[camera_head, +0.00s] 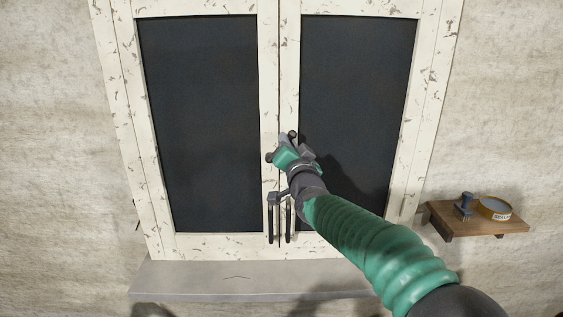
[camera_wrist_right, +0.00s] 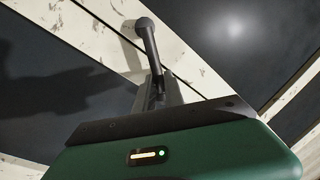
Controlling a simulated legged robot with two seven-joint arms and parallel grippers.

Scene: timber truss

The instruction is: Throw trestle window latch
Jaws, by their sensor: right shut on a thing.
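The window (camera_head: 279,80) has a chipped white frame and two dark panes, and its two leaves meet at the middle. My right gripper (camera_head: 286,150) is at that middle seam, about halfway down the window. It is shut on the dark latch, whose round-ended lever (camera_wrist_right: 148,42) sticks out past the gripper in the wrist view. Dark knob ends show on both sides of the gripper in the head view. The gripper hides the rest of the latch, so I cannot tell its exact position. My left gripper is not in view.
Two dark vertical handles (camera_head: 271,222) hang on the frame below my right gripper. A grey sill (camera_head: 230,282) runs under the window. A small wooden shelf (camera_head: 480,222) at the right holds a dark object (camera_head: 465,203) and a tape roll (camera_head: 494,208).

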